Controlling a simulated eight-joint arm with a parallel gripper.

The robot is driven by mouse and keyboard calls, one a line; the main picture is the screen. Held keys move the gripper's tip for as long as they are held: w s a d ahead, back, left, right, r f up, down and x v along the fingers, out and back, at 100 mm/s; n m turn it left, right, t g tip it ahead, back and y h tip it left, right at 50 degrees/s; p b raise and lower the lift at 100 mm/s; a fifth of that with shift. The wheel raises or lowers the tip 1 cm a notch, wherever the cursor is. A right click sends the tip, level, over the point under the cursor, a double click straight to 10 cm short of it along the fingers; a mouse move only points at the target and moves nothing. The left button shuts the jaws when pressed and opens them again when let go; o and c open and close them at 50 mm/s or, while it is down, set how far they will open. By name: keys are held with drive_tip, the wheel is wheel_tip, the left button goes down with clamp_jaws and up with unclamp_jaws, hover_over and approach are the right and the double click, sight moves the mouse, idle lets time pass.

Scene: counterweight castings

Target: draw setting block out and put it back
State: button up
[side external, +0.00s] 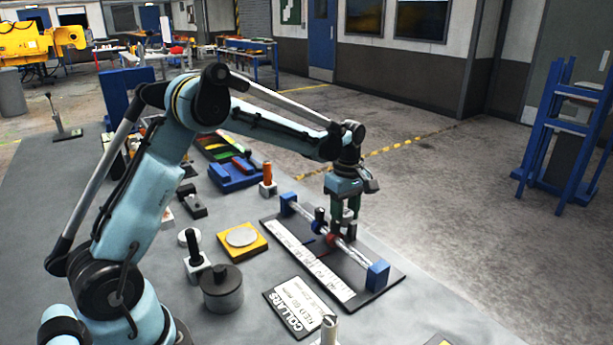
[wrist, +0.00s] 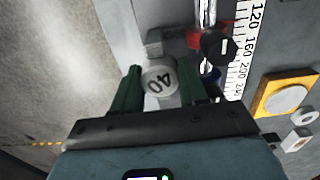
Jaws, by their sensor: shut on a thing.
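The setting block (wrist: 158,80) is a pale grey piece marked 40, seen in the wrist view between the two green fingers of my gripper (wrist: 160,92). My gripper is shut on it. In the side view my gripper (side external: 346,221) points down beside the rod (side external: 352,252), close to the red collar (side external: 332,240). There the fingers mostly hide the block. The blue collar (side external: 319,215) is farther along the rod. In the wrist view the red collar (wrist: 194,38) and its black knob (wrist: 219,46) lie right of the block. I cannot tell whether the block touches the base plate.
The rod runs between blue end supports (side external: 288,204) (side external: 377,276) over a dark plate with a white scale (side external: 310,263). A collars card (side external: 298,306), a grey cylindrical weight (side external: 222,290) and a yellow plate (side external: 241,241) lie nearby. The floor beyond the table edge is open.

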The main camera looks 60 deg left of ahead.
drive_tip(key=shift+r, duration=2.6)
hover_over(273, 269)
idle(2.2)
drive_tip(key=shift+f, duration=0.1)
drive_tip(key=shift+f, duration=4.65)
